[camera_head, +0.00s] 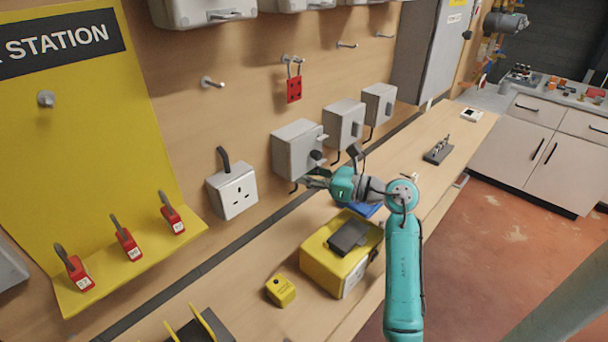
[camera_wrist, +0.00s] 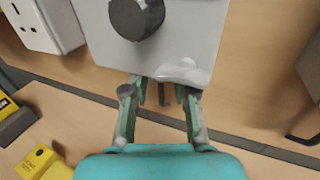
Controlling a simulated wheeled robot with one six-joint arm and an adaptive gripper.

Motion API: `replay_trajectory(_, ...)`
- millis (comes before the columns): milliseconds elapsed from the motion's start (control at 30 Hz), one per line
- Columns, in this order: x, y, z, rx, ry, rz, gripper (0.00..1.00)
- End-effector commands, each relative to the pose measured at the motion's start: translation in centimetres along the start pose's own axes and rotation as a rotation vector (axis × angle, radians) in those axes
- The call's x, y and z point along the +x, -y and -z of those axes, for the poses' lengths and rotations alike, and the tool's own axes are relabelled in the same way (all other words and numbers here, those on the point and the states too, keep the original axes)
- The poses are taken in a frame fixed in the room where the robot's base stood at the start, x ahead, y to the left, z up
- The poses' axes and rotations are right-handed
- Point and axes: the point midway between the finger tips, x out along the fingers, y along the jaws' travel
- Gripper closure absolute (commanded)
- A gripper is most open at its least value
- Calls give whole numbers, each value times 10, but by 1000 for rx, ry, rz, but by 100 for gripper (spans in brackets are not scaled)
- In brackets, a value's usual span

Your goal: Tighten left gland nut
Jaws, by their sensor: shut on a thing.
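In the head view the nearest of the grey wall boxes (camera_head: 298,150) is mounted above the bench. My gripper (camera_head: 312,180) reaches under its lower edge. In the wrist view the same box (camera_wrist: 195,42) fills the upper middle, with a round dark knob (camera_wrist: 137,17) on its front. My gripper (camera_wrist: 163,94) has its two fingers on either side of a small dark piece at the box's bottom edge, where the gland sits. The fingers are shut on it. The gland nut is mostly hidden between the fingertips, and its thread cannot be seen.
A white socket (camera_head: 233,190) is on the wall left of the box. Two more grey boxes (camera_head: 344,124) are to the right. A yellow case (camera_head: 330,262) with a dark device on top and a small yellow block (camera_head: 281,290) stand on the bench below.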

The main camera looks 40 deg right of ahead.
Motion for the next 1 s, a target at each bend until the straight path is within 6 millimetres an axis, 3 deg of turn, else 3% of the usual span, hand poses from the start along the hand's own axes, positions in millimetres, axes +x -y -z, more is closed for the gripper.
replay_trajectory(233,0,0,1,1,-1,-1,100)
replay_trajectory(267,0,0,1,1,-1,-1,68)
replay_trajectory(333,0,0,1,1,-1,0,50)
replay_trajectory(367,0,0,1,1,-1,0,48)
replay_trajectory(733,-4,0,0,0,-1,2,48)
replay_trajectory(1000,-46,1,0,1,-1,6,48)
